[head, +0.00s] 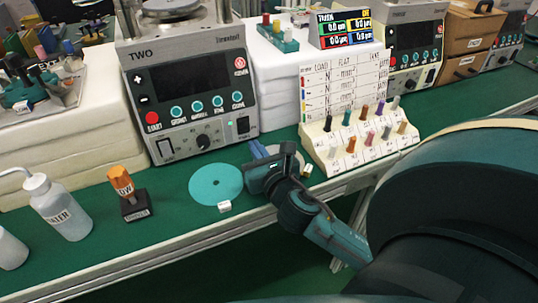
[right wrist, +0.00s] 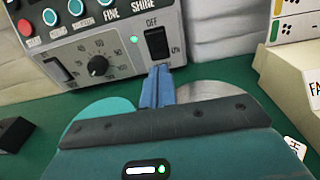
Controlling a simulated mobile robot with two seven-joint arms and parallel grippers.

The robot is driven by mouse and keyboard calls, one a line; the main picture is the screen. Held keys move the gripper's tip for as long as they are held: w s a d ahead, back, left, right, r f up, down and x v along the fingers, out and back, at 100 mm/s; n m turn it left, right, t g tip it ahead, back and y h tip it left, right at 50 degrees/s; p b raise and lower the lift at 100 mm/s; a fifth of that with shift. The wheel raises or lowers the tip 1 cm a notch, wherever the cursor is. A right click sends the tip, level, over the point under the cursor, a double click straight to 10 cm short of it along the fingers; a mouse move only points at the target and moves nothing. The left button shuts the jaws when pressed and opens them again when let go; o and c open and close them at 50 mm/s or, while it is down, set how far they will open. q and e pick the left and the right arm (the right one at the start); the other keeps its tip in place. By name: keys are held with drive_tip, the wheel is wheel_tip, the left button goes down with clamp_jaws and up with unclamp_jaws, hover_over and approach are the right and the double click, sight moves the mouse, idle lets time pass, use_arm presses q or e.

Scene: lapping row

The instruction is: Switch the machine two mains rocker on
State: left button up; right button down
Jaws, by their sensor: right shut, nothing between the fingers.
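Machine two (head: 190,85) stands at the back of the bench, with "TWO" on its grey front panel. Its black mains rocker (head: 243,126) is at the panel's lower right. In the right wrist view the rocker (right wrist: 157,43) has "OFF" printed above it, and a small green lamp (right wrist: 133,39) glows to its left. I cannot tell which way the rocker is tipped. My right gripper (head: 258,149) is in front of the panel below the rocker. Its blue fingers (right wrist: 157,75) are shut and empty, with tips just under the rocker's lower edge; contact is unclear. My left gripper is out of view.
A teal disc (head: 216,184) lies on the green bench left of my gripper. A stepped rack of coloured pegs (head: 358,150) stands to the right. An orange-topped stamp (head: 122,183) and a white squeeze bottle (head: 60,208) stand at left.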

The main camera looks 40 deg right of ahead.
drive_tip(key=v, duration=0.7)
drive_tip(key=shift+f, duration=0.2)
drive_tip(key=shift+s+a+r, duration=0.1)
drive_tip(key=shift+s+r, duration=0.05)
drive_tip(key=shift+s, duration=0.55)
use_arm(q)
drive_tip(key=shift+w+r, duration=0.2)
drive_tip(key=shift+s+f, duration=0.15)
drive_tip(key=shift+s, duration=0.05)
